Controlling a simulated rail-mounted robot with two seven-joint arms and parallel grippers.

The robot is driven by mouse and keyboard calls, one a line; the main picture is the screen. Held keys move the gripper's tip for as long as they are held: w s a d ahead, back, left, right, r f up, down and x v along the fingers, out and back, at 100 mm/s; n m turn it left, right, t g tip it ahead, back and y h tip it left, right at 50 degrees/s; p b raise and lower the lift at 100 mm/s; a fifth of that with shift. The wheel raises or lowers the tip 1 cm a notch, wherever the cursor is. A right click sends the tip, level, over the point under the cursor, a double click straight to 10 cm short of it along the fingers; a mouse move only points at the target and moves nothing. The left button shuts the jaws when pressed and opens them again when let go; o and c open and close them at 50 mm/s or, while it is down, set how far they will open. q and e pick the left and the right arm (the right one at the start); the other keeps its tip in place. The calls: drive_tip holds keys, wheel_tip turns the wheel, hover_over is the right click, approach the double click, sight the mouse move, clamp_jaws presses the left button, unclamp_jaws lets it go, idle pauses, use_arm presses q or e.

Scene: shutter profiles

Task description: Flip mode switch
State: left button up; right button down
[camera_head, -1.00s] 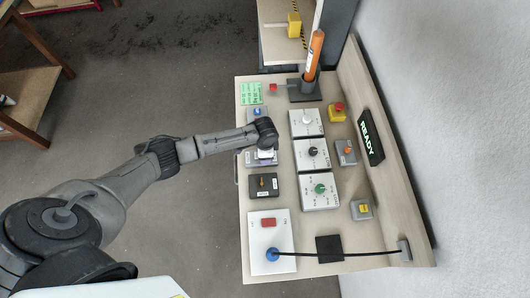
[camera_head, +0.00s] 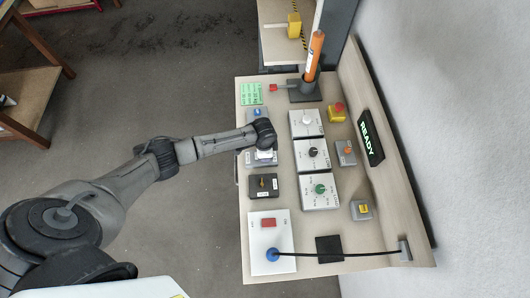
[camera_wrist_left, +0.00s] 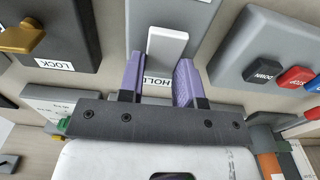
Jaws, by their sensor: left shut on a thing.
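A white switch lever (camera_wrist_left: 167,45) stands on a grey plate (camera_wrist_left: 207,15) in the left wrist view. A label starting with "HOL" sits below it, partly hidden by my fingers. My left gripper (camera_wrist_left: 159,68) has its two purple fingers on either side of the lever and is shut on it. In the head view my left gripper (camera_head: 264,149) is over the left column of the console, and the wrist hides most of the switch. My right gripper is not in view.
The wooden console (camera_head: 285,225) carries several dials and switches close by. A dark box with a brass knob (camera_wrist_left: 22,38) labelled LOCK is at left. A grey button box (camera_wrist_left: 265,45) is at right. An orange stick (camera_head: 314,55) stands upright at the back.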

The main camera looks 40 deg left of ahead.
use_arm(q)
drive_tip(key=shift+s+a+r+t+h+p, duration=0.15)
drive_tip(key=shift+s+t+h+p, duration=0.05)
drive_tip(key=shift+t+h+p, duration=0.15)
drive_tip(key=shift+t+h, duration=0.25)
drive_tip(key=shift+a+t+h, duration=0.1)
drive_tip(key=shift+t+h, duration=0.7)
drive_tip(key=o, duration=0.9)
drive_tip(key=shift+s+r, duration=0.1)
drive_tip(key=shift+r, duration=0.05)
drive_tip(key=v, duration=1.3)
drive_tip(key=shift+a+r, duration=0.1)
drive_tip(key=shift+r, duration=0.2)
